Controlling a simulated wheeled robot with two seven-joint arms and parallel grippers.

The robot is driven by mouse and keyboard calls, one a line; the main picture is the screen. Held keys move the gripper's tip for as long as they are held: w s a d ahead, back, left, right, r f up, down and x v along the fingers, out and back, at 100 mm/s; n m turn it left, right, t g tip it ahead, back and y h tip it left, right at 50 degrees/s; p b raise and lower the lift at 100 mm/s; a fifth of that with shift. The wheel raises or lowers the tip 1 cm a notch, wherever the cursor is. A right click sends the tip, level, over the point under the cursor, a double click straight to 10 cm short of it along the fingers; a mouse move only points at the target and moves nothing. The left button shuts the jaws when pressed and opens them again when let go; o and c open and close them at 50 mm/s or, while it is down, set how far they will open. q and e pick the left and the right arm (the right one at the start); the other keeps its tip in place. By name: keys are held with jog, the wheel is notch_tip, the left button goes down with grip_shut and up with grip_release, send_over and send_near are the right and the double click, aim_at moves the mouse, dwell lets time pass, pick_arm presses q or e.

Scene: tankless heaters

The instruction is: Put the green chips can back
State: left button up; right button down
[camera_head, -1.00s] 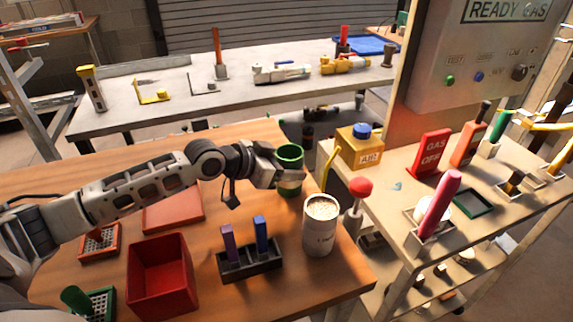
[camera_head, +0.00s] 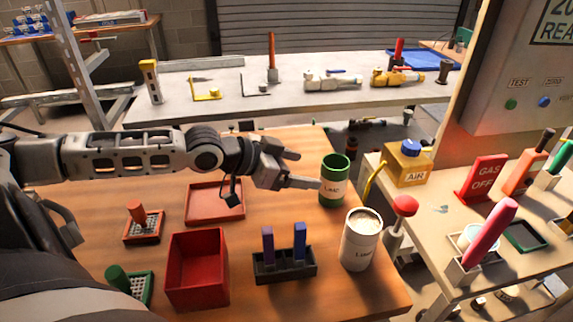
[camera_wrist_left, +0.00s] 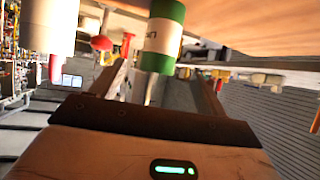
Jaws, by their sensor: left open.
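The green can (camera_head: 334,181) with a pale label stands upright near the far right corner of the wooden table (camera_head: 270,205). My left gripper (camera_head: 308,170) is open and empty just left of the can, its two fingers apart and pointing at it. In the left wrist view the green can (camera_wrist_left: 163,36) shows beyond the spread fingers of the left gripper (camera_wrist_left: 165,78), and a gap appears between them. My right gripper is not in view.
A white can (camera_head: 361,240) stands close in front of the green can. A dark holder (camera_head: 284,266) with purple and blue pieces, a red box (camera_head: 197,268) and a flat red tray (camera_head: 215,203) are on the table.

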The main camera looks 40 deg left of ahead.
pick_arm(q)
jog(key=p+v, duration=0.3)
jog(key=p, duration=0.1)
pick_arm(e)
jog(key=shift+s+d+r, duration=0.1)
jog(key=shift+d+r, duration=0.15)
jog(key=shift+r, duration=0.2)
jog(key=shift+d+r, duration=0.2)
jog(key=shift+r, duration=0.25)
pick_arm(q)
jog(key=shift+r, duration=0.1)
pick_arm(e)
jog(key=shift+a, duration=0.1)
